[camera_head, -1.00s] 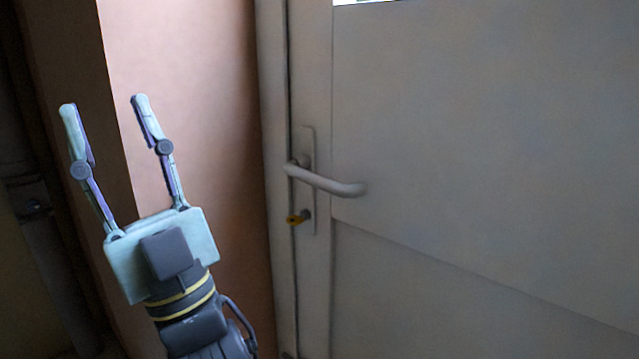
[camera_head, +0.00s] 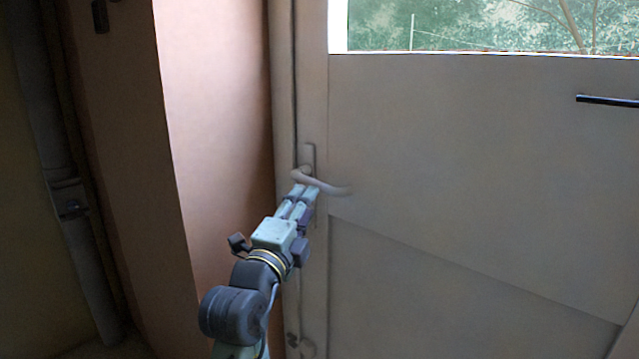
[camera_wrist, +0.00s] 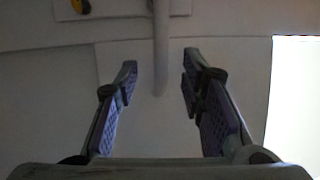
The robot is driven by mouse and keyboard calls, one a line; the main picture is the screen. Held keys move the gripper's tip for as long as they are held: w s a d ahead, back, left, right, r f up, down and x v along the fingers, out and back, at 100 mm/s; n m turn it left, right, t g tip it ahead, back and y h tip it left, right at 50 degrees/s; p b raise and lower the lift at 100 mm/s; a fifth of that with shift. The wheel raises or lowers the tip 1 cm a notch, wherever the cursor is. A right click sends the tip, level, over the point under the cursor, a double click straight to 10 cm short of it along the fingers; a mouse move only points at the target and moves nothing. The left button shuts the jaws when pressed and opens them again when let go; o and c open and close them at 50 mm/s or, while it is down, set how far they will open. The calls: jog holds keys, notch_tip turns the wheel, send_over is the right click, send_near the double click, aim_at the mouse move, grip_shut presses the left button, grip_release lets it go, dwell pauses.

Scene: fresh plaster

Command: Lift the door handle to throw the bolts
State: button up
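The door handle (camera_head: 328,187) is a pale lever on a narrow backplate, pointing right across the closed-looking door (camera_head: 450,130). In the head view my gripper (camera_head: 304,190) is at the handle from below, near its pivot end, and hides the lower backplate. In the wrist view the handle lever (camera_wrist: 160,50) runs down between the two fingers of my gripper (camera_wrist: 158,82), with a gap on both sides. The fingers are apart and not closed on it. A yellow key piece (camera_wrist: 80,6) shows at the top left of the wrist view.
A window (camera_head: 470,25) with greenery outside fills the upper door. A dark bar (camera_head: 607,101) sticks in at the right. A pinkish wall (camera_head: 210,110) stands left of the door frame. A pipe (camera_head: 75,230) runs down the far left.

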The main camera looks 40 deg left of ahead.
aim_at(317, 186)
jog(key=p+x, duration=0.2)
jog(key=x, duration=0.5)
jog(key=shift+w+a+r, duration=0.1)
jog(key=shift+w+a, duration=0.05)
jog(key=shift+w, duration=0.25)
grip_shut()
dwell(0.4)
